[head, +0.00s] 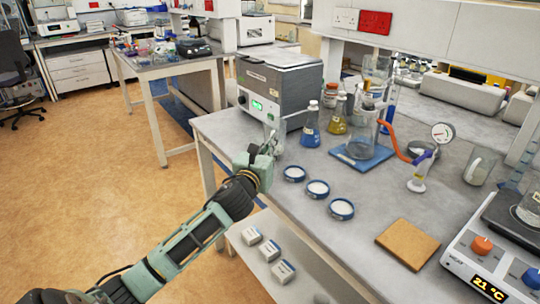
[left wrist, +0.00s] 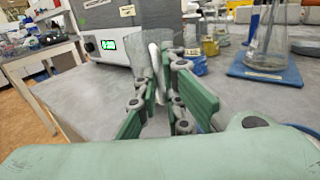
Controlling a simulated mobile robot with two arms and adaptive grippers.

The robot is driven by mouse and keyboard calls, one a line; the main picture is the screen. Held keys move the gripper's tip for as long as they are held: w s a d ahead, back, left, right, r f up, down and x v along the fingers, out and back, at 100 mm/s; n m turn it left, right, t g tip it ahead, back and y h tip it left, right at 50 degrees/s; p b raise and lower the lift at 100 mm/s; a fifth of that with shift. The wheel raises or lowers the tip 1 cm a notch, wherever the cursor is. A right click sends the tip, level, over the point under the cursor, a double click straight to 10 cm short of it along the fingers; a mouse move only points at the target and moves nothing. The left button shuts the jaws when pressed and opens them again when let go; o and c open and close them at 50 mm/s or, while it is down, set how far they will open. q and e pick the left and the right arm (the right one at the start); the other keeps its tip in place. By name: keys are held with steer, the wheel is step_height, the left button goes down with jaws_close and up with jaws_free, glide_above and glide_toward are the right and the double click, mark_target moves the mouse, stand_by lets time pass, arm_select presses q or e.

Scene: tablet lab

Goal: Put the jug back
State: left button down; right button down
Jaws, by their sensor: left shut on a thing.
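The clear glass jug (head: 271,136) is at the bench's left part, beside the front of the grey box-shaped instrument with a green display. My left gripper (head: 262,160) is in front of it and partly hides it. In the left wrist view the jug (left wrist: 144,66) is upright beyond the fingers, and my left gripper (left wrist: 160,92) is shut on its pale handle. Whether the jug's base touches the bench cannot be told. My right gripper is not in view.
The grey instrument (head: 279,85) stands behind the jug. A blue flask (head: 310,128) and three dishes (head: 317,188) are to its right. Farther right are a blue tray (head: 362,158) with glassware, a tan board (head: 408,243) and a hotplate (head: 490,255). Bare bench lies between them.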

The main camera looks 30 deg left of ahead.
arm_select(q)
steer(key=shift+f, duration=1.15)
steer(key=shift+f, duration=0.2)
steer(key=c, duration=1.9)
jaws_free()
steer(key=shift+r, duration=0.1)
steer(key=shift+r, duration=0.2)
steer(key=v, duration=1.2)
steer(key=shift+b, duration=0.4)
steer(key=shift+f, duration=0.1)
